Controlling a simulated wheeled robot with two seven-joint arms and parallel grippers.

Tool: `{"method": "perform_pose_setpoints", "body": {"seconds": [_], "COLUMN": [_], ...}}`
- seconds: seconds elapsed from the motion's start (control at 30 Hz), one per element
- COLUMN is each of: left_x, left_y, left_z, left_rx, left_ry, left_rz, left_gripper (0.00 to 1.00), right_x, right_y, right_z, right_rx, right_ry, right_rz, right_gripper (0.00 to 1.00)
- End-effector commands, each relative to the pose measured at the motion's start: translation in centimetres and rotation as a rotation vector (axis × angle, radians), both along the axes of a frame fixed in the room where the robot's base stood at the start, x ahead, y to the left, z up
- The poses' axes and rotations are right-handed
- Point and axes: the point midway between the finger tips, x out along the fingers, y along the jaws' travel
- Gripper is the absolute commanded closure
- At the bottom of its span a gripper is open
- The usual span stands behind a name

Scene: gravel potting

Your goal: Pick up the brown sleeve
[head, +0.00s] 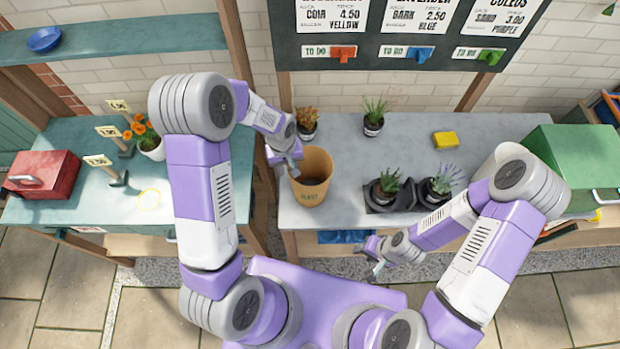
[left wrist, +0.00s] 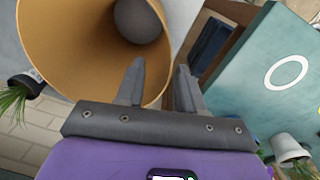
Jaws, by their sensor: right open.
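My right gripper (head: 371,264) is open and empty in front of the bench.
Potted plants (head: 374,117) stand behind the sleeve, and a black tray (head: 408,200) holds two more to the right. A yellow block (head: 445,139) lies at the back. A green box (head: 583,160) is at the far right. The left table holds a red box (head: 42,173).

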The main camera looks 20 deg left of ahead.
Motion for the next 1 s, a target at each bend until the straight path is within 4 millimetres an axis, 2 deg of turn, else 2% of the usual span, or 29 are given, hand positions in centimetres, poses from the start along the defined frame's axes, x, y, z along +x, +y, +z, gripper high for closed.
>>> {"method": "perform_pose_setpoints", "body": {"seconds": [0.23,0.33,0.57,0.8,1.0], "left_x": [-0.4,-0.4,-0.4,-0.4,-0.4], "left_y": [0.0,0.0,0.0,0.0,0.0], "left_z": [-3.6,-4.2,-4.3,-4.3,-4.3], "left_rx": [0.000,-0.001,-0.002,-0.002,-0.001], "left_ry": [0.002,0.002,-0.001,-0.001,0.000], "left_rz": [0.000,0.001,0.001,0.001,0.001], "left_gripper": [0.63,0.63,0.63,1.00,1.00], "right_x": [0.0,0.0,0.0,0.0,0.0], "right_y": [0.0,0.0,0.0,0.0,0.0], "right_z": [0.5,0.5,0.5,0.5,0.5], "right_rx": [0.000,0.000,0.000,0.000,0.000], "right_ry": [0.000,0.000,0.000,0.000,0.000], "right_rz": [0.000,0.000,0.000,0.000,0.000], "right_gripper": [0.54,0.54,0.54,0.54,0.54]}}
